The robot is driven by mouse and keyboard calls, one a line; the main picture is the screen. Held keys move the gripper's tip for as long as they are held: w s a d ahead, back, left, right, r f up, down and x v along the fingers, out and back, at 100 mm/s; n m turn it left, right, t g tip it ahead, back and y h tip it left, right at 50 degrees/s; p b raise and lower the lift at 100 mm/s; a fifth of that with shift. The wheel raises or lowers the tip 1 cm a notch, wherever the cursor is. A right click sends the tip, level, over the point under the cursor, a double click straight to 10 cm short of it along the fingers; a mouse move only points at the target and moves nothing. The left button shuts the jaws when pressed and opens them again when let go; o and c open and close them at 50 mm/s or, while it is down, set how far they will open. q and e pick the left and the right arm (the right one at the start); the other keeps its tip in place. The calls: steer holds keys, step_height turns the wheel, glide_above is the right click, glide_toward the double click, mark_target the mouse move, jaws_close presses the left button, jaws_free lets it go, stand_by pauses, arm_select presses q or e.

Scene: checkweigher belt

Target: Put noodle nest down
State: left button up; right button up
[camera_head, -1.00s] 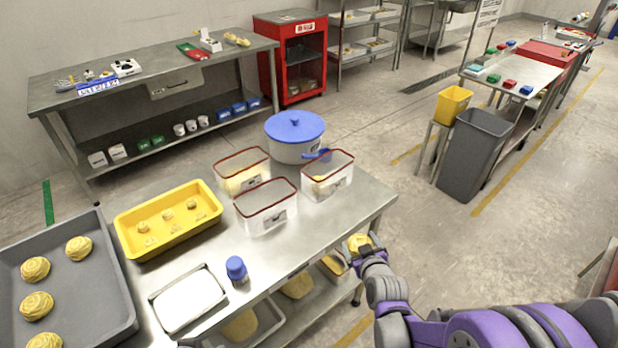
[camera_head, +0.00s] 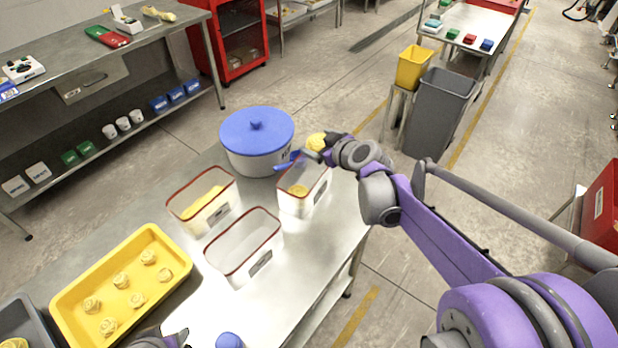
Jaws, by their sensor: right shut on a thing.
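My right gripper (camera_head: 315,150) is shut on a yellow noodle nest (camera_head: 317,141). It holds the nest above the far rim of the right clear container (camera_head: 305,202), next to the blue-lidded pot. That red-rimmed container has something yellow in its bottom. A second clear container (camera_head: 222,216) to the left holds yellow pasta. The front clear container (camera_head: 240,268) looks empty. A yellow tray (camera_head: 65,302) holds several small nests. A grey tray (camera_head: 38,325) at the lower left is cut off, with a nest showing. Only a bit of my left gripper (camera_head: 165,340) shows at the bottom edge.
A white pot with a blue lid (camera_head: 257,128) stands at the back of the steel table (camera_head: 325,262), close to the right container. A blue cap (camera_head: 229,341) shows at the front edge.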

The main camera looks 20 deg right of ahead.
arm_select(q)
steer(key=shift+s+f, duration=0.3)
steer(key=shift+f, duration=0.15)
arm_select(e)
step_height(320, 180, down, 4)
steer(key=shift+s+f, duration=0.15)
steer(key=shift+f, duration=0.25)
arm_select(q)
steer(key=shift+s+f+b, duration=0.1)
steer(key=shift+f+b, duration=0.25)
steer(key=shift+b, duration=0.15)
arm_select(e)
step_height(320, 180, down, 3)
steer(key=shift+a+f, duration=0.1)
steer(key=c, duration=0.3)
steer(key=shift+f, duration=0.15)
arm_select(q)
steer(key=shift+f, duration=0.3)
arm_select(e)
steer(key=shift+f, duration=0.45)
arm_select(q)
steer(key=shift+f+b, duration=0.1)
steer(key=shift+b, duration=0.2)
arm_select(e)
steer(key=shift+f, duration=0.15)
